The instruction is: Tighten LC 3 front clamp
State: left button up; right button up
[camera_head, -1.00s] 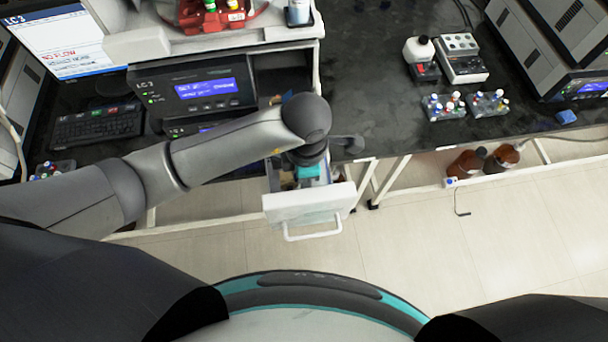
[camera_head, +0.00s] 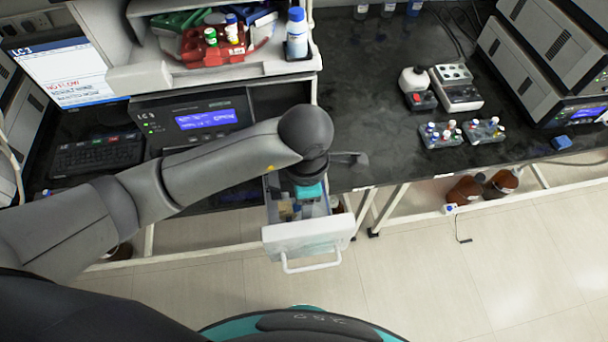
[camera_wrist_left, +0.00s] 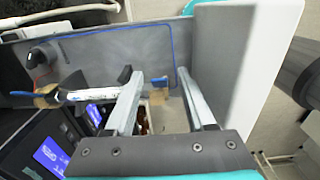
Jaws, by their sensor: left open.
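The LC 3 unit (camera_head: 200,120) has a lit blue screen, with an open white drawer (camera_head: 310,236) in front. My left gripper (camera_head: 308,190) points down over this drawer and hides part of its inside. In the left wrist view, my left gripper (camera_wrist_left: 161,77) is open, its fingers apart. A white column (camera_wrist_left: 85,95) lies in the grey drawer with tan fittings at its ends. The tan fitting at the front end (camera_wrist_left: 158,84) shows between the fingers. A small black part (camera_wrist_left: 125,74) stands by the column beside the left finger. I cannot tell whether the fingers touch anything.
A round dark knob (camera_wrist_left: 41,55) and blue tubing (camera_wrist_left: 100,28) are in the drawer. In the head view, a monitor (camera_head: 62,70) reads "NO FLOW". A shelf (camera_head: 215,77) holds a red tray above the unit. Vial racks (camera_head: 440,134) stand on the bench at right.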

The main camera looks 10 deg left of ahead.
pick_arm(q)
notch_tip(320, 180, up, 10)
jog(key=shift+f, duration=0.2)
jog(key=shift+r, duration=0.7)
